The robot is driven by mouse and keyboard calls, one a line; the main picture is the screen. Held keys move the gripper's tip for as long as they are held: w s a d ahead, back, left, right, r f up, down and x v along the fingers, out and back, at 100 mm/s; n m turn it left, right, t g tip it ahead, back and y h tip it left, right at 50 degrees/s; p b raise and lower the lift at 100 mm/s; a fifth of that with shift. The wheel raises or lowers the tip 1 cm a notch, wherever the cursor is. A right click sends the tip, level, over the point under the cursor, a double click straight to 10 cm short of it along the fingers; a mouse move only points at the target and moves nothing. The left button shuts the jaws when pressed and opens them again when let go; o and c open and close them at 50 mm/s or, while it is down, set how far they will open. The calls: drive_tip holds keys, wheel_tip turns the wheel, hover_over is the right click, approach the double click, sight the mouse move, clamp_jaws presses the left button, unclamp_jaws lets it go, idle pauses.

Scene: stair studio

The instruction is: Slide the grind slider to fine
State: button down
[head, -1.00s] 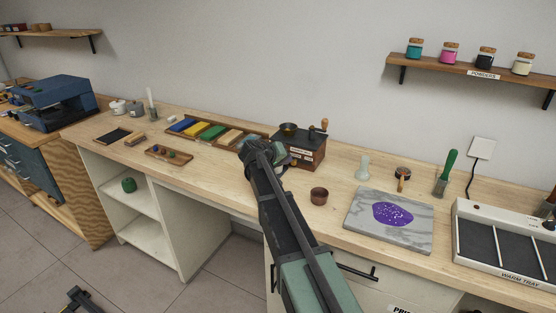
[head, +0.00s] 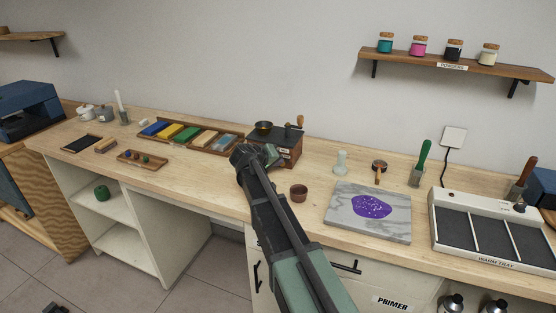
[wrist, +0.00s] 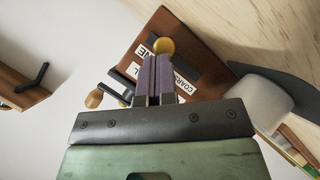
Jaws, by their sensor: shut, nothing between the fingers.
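The grinder (head: 289,150), a brown wooden box with a dark hopper and a crank, stands at the back of the bench in the head view. In the wrist view its wooden face (wrist: 199,68) shows white labels; "COARSE" (wrist: 186,87) is partly hidden by my fingers, and another label ending in "NE" (wrist: 146,60) lies to the left. A round brass knob (wrist: 163,46) shows just beyond my fingertips. My gripper (wrist: 158,60) is shut and empty, its purple-grey fingers close together. I cannot tell whether they touch the knob. My arm hides part of the grinder in the head view.
A tray of coloured blocks (head: 222,150) lies left of the grinder. The crank's wooden handle (wrist: 94,99) shows left of my fingers.

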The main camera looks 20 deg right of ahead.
drive_tip(key=shift+r, duration=0.1)
drive_tip(key=shift+w+a+r+p, duration=0.2)
drive_tip(key=shift+r+p, duration=0.1)
drive_tip(key=shift+p, duration=0.1)
drive_tip(key=a+r+p, duration=0.1)
drive_tip(key=w+r+p, duration=0.1)
drive_tip(key=shift+a+r+p, duration=0.35)
drive_tip(key=shift+a, duration=0.05)
drive_tip(key=p+v, duration=0.4)
drive_tip(key=v, duration=0.6)
drive_tip(key=shift+a+f, duration=0.2)
drive_tip(key=shift+f, duration=0.2)
